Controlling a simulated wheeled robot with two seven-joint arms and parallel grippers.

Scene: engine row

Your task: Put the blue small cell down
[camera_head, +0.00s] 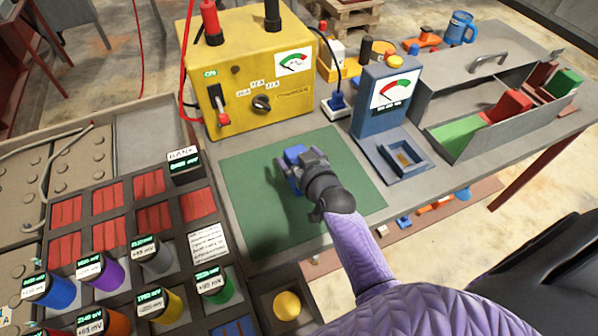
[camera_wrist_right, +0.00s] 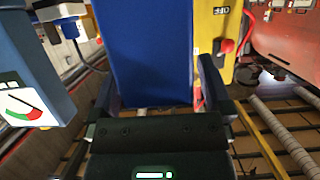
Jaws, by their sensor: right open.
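The blue small cell (camera_head: 294,154) is mostly hidden by my right gripper (camera_head: 301,160) over the green mat (camera_head: 253,222). The wrist view shows the cell (camera_wrist_right: 148,50) as a large blue block between the two dark fingers of my right gripper (camera_wrist_right: 155,90). The jaws are open around it. Whether its base touches the mat is hidden. My left gripper is not in view.
A yellow charger box (camera_head: 253,75) stands behind the mat. A blue meter with a cradle (camera_head: 388,115) stands right of it, beside a grey open tray (camera_head: 450,135). A dark rack of coloured cells (camera_head: 130,245) lies left. The mat's front is clear.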

